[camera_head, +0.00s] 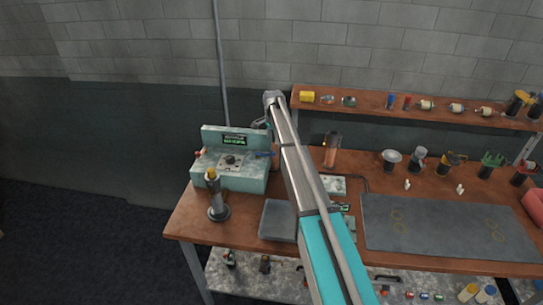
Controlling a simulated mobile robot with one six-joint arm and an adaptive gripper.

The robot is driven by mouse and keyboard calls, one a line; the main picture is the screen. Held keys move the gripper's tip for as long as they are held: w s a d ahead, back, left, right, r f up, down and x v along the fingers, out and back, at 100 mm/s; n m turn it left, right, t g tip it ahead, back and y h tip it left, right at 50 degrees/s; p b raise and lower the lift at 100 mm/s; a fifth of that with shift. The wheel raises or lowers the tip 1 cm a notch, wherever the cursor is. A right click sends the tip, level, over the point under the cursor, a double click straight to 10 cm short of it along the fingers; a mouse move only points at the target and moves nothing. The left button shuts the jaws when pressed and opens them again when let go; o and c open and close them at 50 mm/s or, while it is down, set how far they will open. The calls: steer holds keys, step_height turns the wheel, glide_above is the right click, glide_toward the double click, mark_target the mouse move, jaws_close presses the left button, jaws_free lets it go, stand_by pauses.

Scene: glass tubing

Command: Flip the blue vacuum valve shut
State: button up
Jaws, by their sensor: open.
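A pale green box (229,172) with a small lit display and a dark round knob stands at the left end of the wooden bench. The blue valve handle (265,153) sticks out at the box's upper right, roughly level. A red part (197,154) shows at the box's left side. My gripper (261,123) is at the far end of my arm, just above the blue handle in the picture and apart from it. It is small and partly hidden by the arm's end. It is open, and I see nothing in it.
A dark torch-like tool (216,197) on a round base stands in front of the box. A grey pad (279,220) lies to its right, beside my arm. A copper-coloured cylinder (331,150) stands behind my arm. A shelf (440,109) runs along the back.

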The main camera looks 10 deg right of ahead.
steer(key=shift+f+b, duration=3.45)
steer(key=shift+f, duration=0.35)
